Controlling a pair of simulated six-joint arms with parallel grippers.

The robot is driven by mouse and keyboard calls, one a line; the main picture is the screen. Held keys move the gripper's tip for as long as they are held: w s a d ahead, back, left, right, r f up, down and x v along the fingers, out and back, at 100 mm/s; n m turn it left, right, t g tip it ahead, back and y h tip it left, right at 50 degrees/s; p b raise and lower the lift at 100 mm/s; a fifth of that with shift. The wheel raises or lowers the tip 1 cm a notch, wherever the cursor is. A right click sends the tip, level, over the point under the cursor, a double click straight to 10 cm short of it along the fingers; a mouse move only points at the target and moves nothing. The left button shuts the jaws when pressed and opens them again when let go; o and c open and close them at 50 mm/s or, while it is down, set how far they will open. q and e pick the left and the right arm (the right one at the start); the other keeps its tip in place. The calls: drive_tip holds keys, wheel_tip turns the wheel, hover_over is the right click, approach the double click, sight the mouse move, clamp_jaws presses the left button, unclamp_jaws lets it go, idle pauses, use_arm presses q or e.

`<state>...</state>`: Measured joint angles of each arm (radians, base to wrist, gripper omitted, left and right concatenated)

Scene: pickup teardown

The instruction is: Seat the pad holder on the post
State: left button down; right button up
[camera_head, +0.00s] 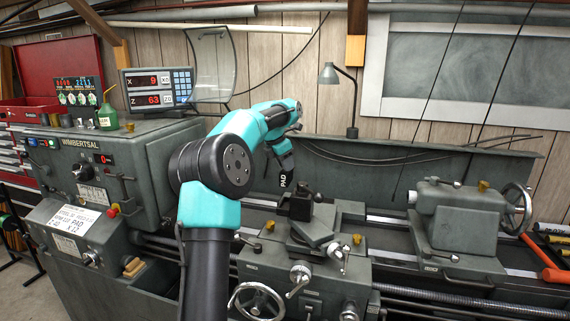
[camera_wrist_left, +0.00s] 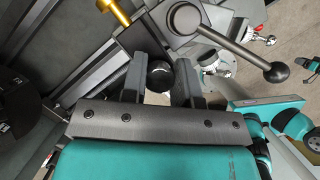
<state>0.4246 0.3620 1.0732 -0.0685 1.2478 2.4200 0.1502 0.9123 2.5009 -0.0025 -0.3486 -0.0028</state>
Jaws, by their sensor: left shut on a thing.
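The pad holder, a small dark piece with a white "PAD" label (camera_head: 284,181), hangs at the end of my left arm. My left gripper (camera_head: 285,166) is shut on it. In the left wrist view my left gripper (camera_wrist_left: 162,78) has its two grey fingers either side of a round black part (camera_wrist_left: 159,76). The post (camera_head: 300,203) is a dark block on the lathe's cross slide, just right of and slightly below the holder. I cannot tell whether holder and post touch. My right gripper is not in view.
The lever handle with a black ball (camera_wrist_left: 277,72) stands close to my left fingers in the wrist view. The tailstock (camera_head: 455,220) is to the right. The chuck-side headstock (camera_head: 105,170) is on the left. A lamp (camera_head: 340,90) stands behind.

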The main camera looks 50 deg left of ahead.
sight(286, 184)
use_arm(q)
drive_tip(key=shift+f, duration=4.75)
drive_tip(key=shift+f, duration=0.3)
drive_tip(key=c, duration=0.8)
unclamp_jaws()
drive_tip(key=shift+d, duration=0.1)
drive_tip(key=shift+w+r, duration=0.1)
drive_tip(key=shift+r, duration=3.15)
